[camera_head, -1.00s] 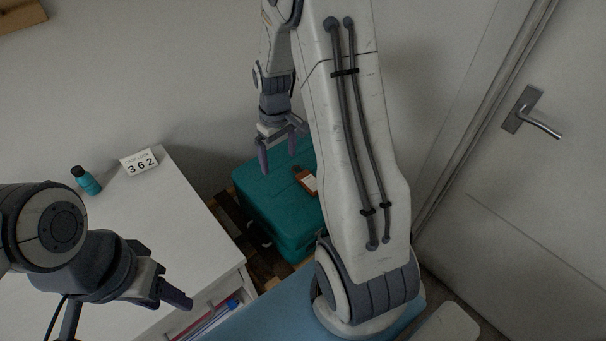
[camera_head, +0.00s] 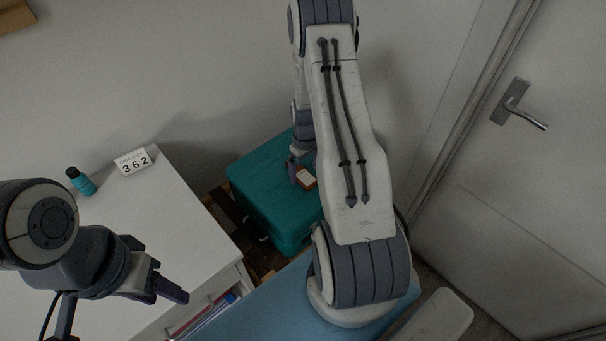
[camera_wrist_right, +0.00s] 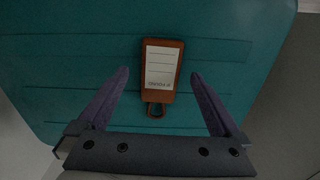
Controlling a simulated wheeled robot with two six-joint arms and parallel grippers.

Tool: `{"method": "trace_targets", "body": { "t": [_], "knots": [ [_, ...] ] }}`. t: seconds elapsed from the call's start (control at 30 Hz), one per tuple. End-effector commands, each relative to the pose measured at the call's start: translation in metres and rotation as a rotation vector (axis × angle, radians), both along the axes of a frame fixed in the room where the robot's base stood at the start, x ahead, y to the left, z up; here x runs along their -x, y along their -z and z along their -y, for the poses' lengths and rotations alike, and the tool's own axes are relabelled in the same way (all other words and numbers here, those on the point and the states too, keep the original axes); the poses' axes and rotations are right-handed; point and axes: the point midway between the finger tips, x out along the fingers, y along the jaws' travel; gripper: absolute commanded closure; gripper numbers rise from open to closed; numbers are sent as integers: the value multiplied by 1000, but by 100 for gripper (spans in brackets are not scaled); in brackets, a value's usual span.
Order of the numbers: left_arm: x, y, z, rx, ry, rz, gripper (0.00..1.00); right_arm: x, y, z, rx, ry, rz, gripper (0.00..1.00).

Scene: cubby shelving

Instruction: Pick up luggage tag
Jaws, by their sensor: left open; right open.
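The luggage tag (camera_wrist_right: 161,72) is brown with a white label and a small loop at its near end. It lies on the teal suitcase (camera_wrist_right: 60,70). In the head view the tag (camera_head: 306,178) shows on top of the suitcase (camera_head: 262,205), partly beside my right arm. My right gripper (camera_wrist_right: 158,95) is open, with one finger on each side of the tag and clear space between. In the head view the right gripper (camera_head: 296,172) is partly hidden by its own arm. My left gripper (camera_head: 168,290) is open and empty over the white cabinet.
A white cabinet (camera_head: 150,225) stands at the left, with a teal bottle (camera_head: 80,181) and a "362" sign (camera_head: 133,161) on top. Its drawer (camera_head: 205,318) is partly open. A door with a handle (camera_head: 525,117) is at the right.

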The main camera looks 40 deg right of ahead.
Motion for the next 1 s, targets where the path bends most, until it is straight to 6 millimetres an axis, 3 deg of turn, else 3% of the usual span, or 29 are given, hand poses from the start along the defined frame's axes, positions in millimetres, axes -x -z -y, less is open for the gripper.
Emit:
{"method": "trace_targets", "body": {
  "t": [0.13, 0.37, 0.47, 0.6, 0.63, 1.0],
  "knots": [
    [0, -3, 0, 0, 0, 0, 50, 0, 14, -1, -1, 0, -1, 0],
    [0, -2, 0, 0, 0, 0, 50, 0, 16, 0, 0, 0, 0, 0],
    [0, -2, 0, 0, 0, 0, 50, 0, 16, 0, 0, 0, 0, 31],
    [0, -2, 0, 0, 0, 0, 50, 0, 16, 0, 0, 0, 0, 84],
    [0, -2, 0, 0, 0, 0, 50, 0, 16, 0, 0, 0, 0, 89],
    [0, -1, 0, 0, 0, 0, 50, -1, 10, 0, 1, 0, 2, 89]
  ]
}}
